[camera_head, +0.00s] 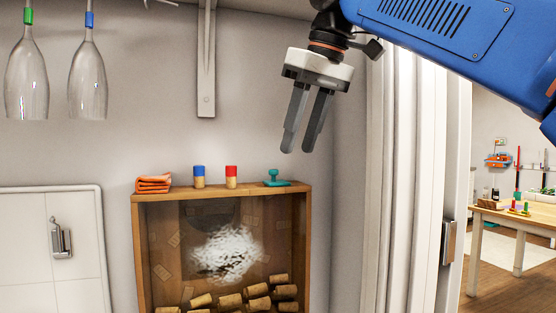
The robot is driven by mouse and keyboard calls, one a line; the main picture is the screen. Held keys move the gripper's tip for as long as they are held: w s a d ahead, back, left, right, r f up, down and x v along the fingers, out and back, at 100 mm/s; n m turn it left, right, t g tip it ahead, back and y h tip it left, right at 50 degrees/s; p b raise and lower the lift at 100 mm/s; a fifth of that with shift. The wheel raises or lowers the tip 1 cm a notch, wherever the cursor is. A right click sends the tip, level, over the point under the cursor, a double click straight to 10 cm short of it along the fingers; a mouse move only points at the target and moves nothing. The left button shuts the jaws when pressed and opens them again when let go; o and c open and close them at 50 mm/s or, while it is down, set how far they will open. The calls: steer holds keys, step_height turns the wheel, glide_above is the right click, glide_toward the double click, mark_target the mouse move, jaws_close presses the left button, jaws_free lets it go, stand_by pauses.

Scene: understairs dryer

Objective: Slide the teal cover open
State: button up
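The teal cover (277,183) is a small flat piece with a rounded knob on it. It lies on the top board of a wooden-framed box (223,193), near the board's right end. My gripper (299,149) hangs above it and slightly to the right, fingers pointing down and tilted a little. The fingers are apart with an empty gap between them, and they do not touch the cover. Whatever is under the cover is hidden.
A red-capped cork (231,177), a blue-capped cork (199,177) and a folded orange cloth (154,184) stand left of the cover. Several corks (257,291) lie inside the box. Glasses (88,80) hang at upper left. A white door frame (410,190) stands right.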

mark_target(278, 182)
steer(key=shift+w+a+f, duration=1.05)
steer(key=shift+w+f, duration=0.15)
steer(key=shift+w, duration=0.1)
steer(key=shift+w+a+f, duration=1.05)
steer(key=shift+w+f, duration=0.1)
steer(key=shift+w, duration=0.15)
steer(key=shift+c, duration=0.5)
jaws_close()
